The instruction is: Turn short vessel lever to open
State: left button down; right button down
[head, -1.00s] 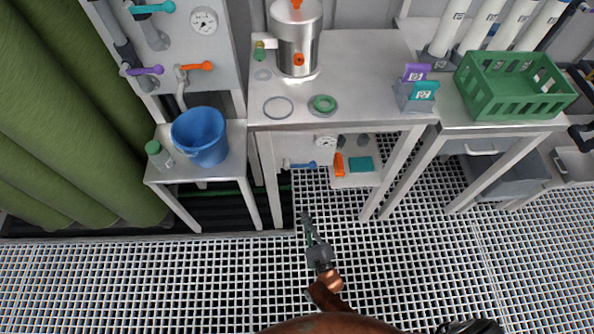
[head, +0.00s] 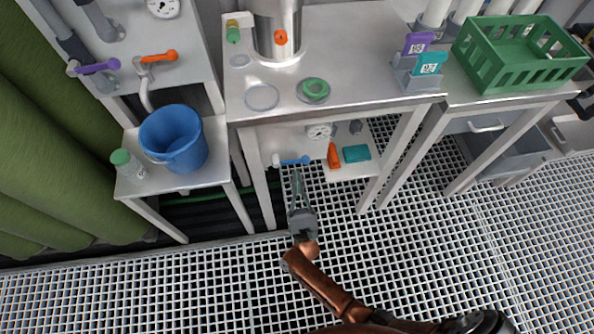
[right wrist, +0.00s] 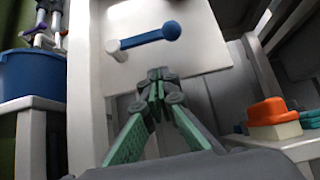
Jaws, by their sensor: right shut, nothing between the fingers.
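A blue lever (head: 291,160) on a white mount sits under the middle table's top. It points right in the head view. In the right wrist view the blue lever (right wrist: 152,36) slopes slightly up to a round knob at its right end, in front of a pale panel. My right gripper (head: 297,173) is shut and empty, just below the lever in the head view. Its fingertips (right wrist: 159,76) show below the lever in the right wrist view, apparently apart from it. A steel vessel (head: 277,28) with an orange knob stands on the tabletop. My left gripper is not in view.
A blue bucket (head: 173,138) stands on the left side table. An orange item (head: 333,156) and a teal block (head: 356,153) lie on a low shelf right of the lever. Table legs (head: 257,183) flank the space. A gauge (head: 319,131) is above the lever.

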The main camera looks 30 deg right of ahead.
aim_at(291, 162)
jog(key=shift+w+d+r, duration=0.1)
jog(key=shift+w+r, duration=0.05)
jog(key=shift+r, duration=1.95)
